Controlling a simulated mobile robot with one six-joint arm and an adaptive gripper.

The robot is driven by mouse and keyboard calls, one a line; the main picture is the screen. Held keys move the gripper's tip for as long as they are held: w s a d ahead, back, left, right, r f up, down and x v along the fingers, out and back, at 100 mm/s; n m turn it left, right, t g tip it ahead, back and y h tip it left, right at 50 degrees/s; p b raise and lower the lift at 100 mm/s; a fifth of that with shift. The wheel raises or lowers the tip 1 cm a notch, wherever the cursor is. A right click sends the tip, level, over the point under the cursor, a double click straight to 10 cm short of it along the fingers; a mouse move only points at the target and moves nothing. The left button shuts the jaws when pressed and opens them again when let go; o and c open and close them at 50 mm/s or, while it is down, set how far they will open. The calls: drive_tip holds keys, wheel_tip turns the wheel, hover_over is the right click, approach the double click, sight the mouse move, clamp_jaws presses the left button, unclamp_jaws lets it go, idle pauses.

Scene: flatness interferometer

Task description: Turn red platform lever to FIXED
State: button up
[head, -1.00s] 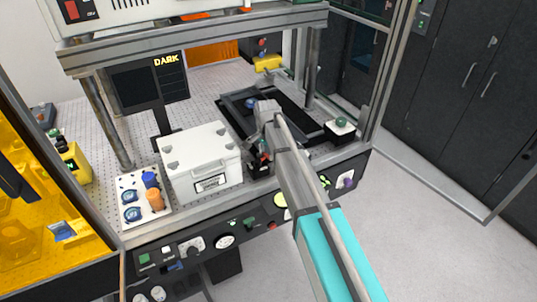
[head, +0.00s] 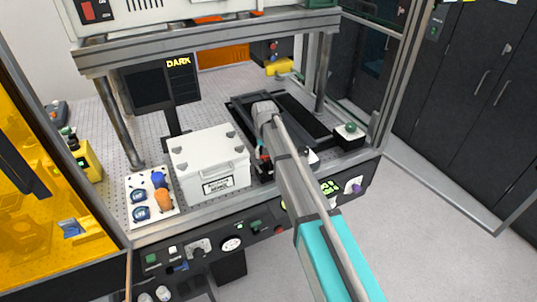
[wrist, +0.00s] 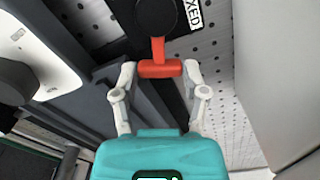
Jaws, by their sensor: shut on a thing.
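The red lever (wrist: 160,66) shows in the wrist view as a T-shaped handle below a dark round pivot (wrist: 155,14). A white label (wrist: 193,14) ending in "XED" sits at the pivot's upper right; the rest of it is cut off. My gripper (wrist: 160,70) has one finger at each end of the red crossbar and is shut on it. In the head view, my gripper (head: 264,153) is low at the right side of the white box, and my arm largely hides the lever.
The white lidded box (head: 212,165) stands close left of my gripper. Metal posts (head: 119,122) and an overhead beam (head: 200,43) enclose the bench.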

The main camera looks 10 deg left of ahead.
drive_tip(key=shift+s+a+n, duration=0.2)
drive_tip(key=shift+a+n, duration=0.1)
drive_tip(key=shift+n, duration=0.55)
drive_tip(key=shift+s+a+n, duration=0.15)
drive_tip(key=shift+a+n, duration=0.15)
drive_tip(key=shift+n, duration=0.55)
drive_tip(key=o, duration=1.2)
drive_tip(key=shift+c, duration=0.2)
drive_tip(key=shift+w+m, duration=0.1)
drive_tip(key=shift+m, duration=0.2)
